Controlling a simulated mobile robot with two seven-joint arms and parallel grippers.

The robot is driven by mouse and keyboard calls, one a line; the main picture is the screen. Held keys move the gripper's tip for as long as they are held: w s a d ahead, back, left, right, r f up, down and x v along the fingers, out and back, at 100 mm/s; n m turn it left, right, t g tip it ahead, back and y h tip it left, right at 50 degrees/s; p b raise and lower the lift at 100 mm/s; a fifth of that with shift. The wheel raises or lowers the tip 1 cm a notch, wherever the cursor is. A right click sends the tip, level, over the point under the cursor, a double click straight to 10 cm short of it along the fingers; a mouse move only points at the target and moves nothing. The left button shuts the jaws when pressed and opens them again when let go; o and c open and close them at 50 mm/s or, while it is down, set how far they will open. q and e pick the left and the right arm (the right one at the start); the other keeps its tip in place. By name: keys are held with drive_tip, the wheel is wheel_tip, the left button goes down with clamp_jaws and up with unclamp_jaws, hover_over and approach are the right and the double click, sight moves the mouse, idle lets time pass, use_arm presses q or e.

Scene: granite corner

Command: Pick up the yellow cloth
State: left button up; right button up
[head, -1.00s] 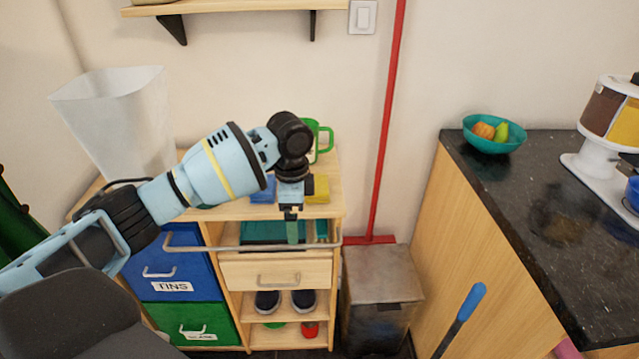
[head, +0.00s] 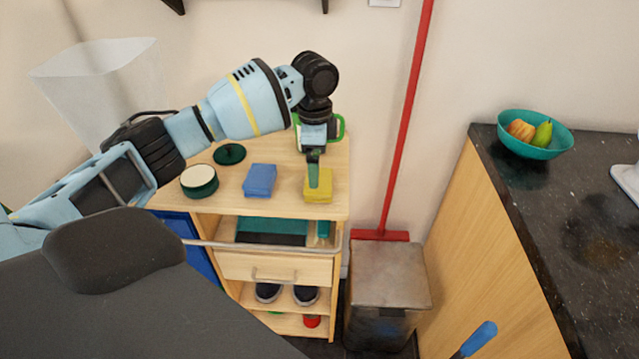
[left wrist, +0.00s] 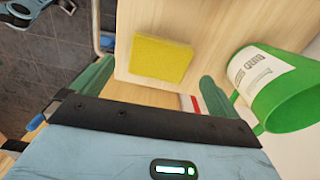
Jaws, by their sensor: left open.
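The yellow cloth (head: 318,186) is a folded square on the right end of the wooden cabinet top. It also shows in the left wrist view (left wrist: 160,59), lying flat on the wood. My left gripper (head: 314,177) is in front of part of the cloth in the head view. In the left wrist view its green fingers (left wrist: 152,88) are apart, one on each side below the cloth, with nothing between them. The cloth lies just beyond the fingertips. My right gripper is not in view.
A green mug (left wrist: 275,90) stands close to the right finger in the wrist view. A blue cloth (head: 259,180), a round tin (head: 199,181) and a dark green lid (head: 229,154) are on the cabinet top (head: 290,205). A metal rail (head: 270,246) runs along its front.

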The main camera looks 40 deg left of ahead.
use_arm(q)
drive_tip(key=shift+f, duration=0.65)
wheel_tip(320, 180, down, 4)
drive_tip(key=shift+f, duration=0.1)
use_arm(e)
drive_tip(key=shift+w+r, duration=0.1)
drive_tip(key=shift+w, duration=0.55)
use_arm(q)
drive_tip(key=c, duration=0.8)
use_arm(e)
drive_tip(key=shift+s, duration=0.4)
